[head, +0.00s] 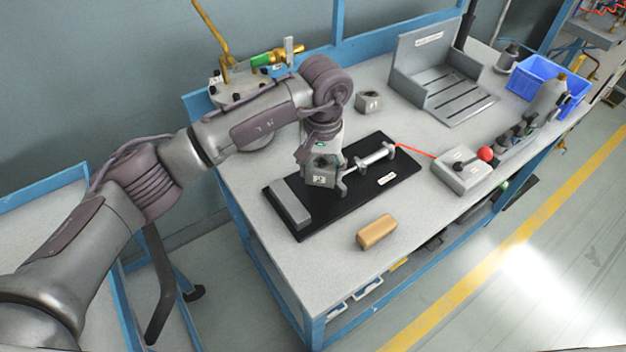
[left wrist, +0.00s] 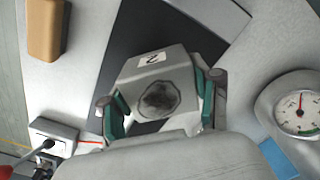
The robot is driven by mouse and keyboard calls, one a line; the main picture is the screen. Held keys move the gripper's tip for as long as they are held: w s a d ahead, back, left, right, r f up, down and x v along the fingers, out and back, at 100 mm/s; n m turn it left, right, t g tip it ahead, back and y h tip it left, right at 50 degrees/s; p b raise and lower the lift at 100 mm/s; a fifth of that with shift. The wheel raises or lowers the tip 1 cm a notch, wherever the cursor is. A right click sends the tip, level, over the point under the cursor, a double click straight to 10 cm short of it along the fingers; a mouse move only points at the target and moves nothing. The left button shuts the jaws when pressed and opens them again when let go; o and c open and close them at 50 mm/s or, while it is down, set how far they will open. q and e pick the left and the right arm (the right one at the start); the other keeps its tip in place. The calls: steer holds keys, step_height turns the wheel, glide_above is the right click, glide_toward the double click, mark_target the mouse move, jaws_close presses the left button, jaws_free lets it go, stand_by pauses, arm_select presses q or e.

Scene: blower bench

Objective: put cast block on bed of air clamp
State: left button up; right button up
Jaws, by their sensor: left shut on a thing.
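The cast block (head: 320,173) is grey with a white label. My left gripper (head: 324,160) is shut on it; in the left wrist view the block (left wrist: 158,92) sits between the two green-padded fingers. The air clamp has a black bed (head: 350,198), a grey fixed jaw (head: 290,205) at its left end and a silver cylinder (head: 373,160) on the right. The held block is over the bed between the jaw and the cylinder's rod end. I cannot tell whether it touches the bed. My right gripper is not in view.
A second grey block (head: 369,101) stands behind the clamp. A tan block (head: 377,231) lies in front. A valve box (head: 463,170) with a red knob joins the clamp by a red hose. A slotted angle plate (head: 450,95) and blue bin (head: 535,85) stand farther right.

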mark_target(313, 194)
arm_select(q)
steer(key=shift+s+a+f, duration=0.15)
steer(key=shift+a+f, duration=0.05)
steer(key=shift+a, duration=0.2)
steer(key=shift+s+a+f, duration=0.1)
steer(key=shift+a+f, duration=0.1)
steer(key=shift+a, duration=0.2)
step_height(313, 194, down, 4)
steer(key=shift+p, duration=0.65)
steer(key=shift+f, duration=0.1)
steer(key=shift+f, duration=0.1)
steer(key=shift+f+b, duration=0.1)
steer(key=shift+b, duration=0.25)
steer(key=o, duration=1.2)
steer(key=shift+c, duration=0.2)
